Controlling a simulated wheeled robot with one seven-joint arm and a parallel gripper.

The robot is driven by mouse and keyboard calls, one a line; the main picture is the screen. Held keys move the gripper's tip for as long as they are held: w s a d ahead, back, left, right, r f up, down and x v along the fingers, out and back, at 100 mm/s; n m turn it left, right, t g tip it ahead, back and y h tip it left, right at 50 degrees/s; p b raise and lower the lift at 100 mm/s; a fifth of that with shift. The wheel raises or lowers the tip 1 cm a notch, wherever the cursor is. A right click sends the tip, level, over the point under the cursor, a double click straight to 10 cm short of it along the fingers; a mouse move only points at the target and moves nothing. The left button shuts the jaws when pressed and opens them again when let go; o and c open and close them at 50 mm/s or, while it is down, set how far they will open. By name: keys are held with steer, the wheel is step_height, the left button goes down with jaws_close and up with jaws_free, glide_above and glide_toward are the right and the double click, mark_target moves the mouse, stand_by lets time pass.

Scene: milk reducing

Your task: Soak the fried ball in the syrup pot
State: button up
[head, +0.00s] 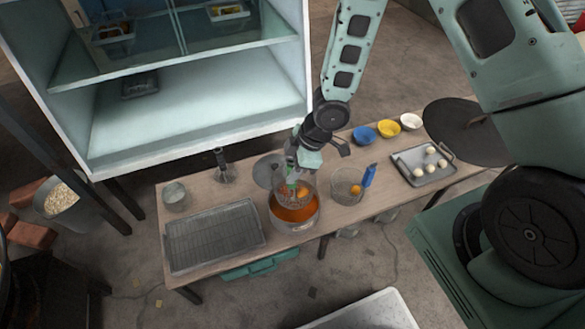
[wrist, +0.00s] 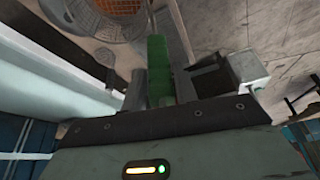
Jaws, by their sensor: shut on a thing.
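The syrup pot (head: 296,222) is a clear round pot of orange syrup near the table's front edge. My gripper (head: 294,172) is over it, shut on a green handle (wrist: 158,65) that points down into the pot. In the wrist view, a round mesh tool head (wrist: 115,12) with orange showing through lies beyond the handle. A round orange ball (head: 302,193), seemingly a fried ball, shows inside the pot beside the handle; whether it rests in the tool or floats is unclear. Another orange ball (head: 356,190) sits in a wire basket (head: 343,184) to the right.
A blue-handled tool (head: 369,176) stands at the basket. A rack tray (head: 213,237) fills the table's left front. Blue (head: 364,135), yellow (head: 388,128) and white (head: 410,121) bowls stand behind right. A tray (head: 421,166) holds several white balls. A glass cabinet (head: 190,100) rises behind left.

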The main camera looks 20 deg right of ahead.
mark_target(292, 199)
steer(key=shift+f+b, duration=5.05)
steer(key=shift+f, duration=1.35)
stand_by(1.6)
